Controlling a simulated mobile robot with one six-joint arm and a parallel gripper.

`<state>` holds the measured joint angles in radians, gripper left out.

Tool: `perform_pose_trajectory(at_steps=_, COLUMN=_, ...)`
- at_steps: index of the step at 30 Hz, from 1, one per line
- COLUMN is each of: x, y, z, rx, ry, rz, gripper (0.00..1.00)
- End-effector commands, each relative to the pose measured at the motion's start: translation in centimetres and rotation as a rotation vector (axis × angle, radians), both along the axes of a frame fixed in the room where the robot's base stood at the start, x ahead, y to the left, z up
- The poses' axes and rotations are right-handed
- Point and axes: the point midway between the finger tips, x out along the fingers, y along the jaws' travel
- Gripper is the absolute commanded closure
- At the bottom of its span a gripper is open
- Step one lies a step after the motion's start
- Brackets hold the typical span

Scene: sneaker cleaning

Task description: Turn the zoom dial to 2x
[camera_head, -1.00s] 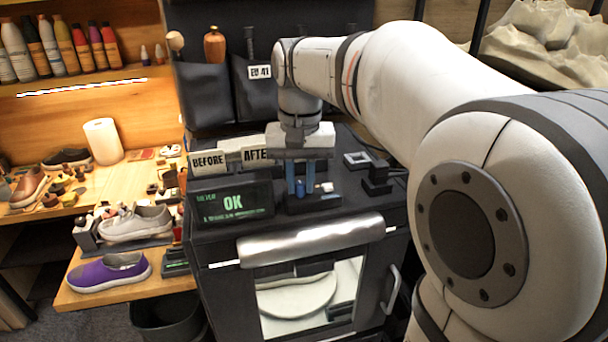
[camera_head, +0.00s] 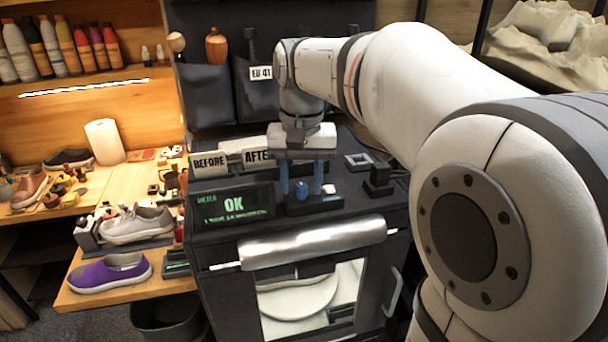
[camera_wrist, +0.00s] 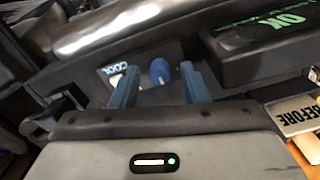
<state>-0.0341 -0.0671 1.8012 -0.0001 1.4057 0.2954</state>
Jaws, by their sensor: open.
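The blue dial (camera_head: 301,189) stands on a small dark control block (camera_head: 316,206) on top of the black cabinet. It also shows in the wrist view (camera_wrist: 160,71), beside a pale button and a label that seems to read "COOL". My gripper (camera_head: 301,178) points down over the block with its blue fingers apart. No 2x marking is readable, and the dial's setting cannot be told.
A dark display (camera_head: 233,205) reading "OK" stands left of the block. BEFORE (camera_head: 209,162) and AFTER (camera_head: 256,156) cards stand behind it. A rounded metal bar (camera_head: 312,242) runs along the cabinet front. A small dark stand (camera_head: 378,180) is to the right.

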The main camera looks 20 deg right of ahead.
Motion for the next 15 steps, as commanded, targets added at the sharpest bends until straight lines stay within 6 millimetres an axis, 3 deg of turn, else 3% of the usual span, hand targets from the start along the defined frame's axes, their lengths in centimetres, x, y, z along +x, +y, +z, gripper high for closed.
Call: perform_pose_trajectory(at_steps=15, x=0.0, y=0.0, z=7.0, rx=0.0, ry=-0.003, rz=0.0, gripper=0.59)
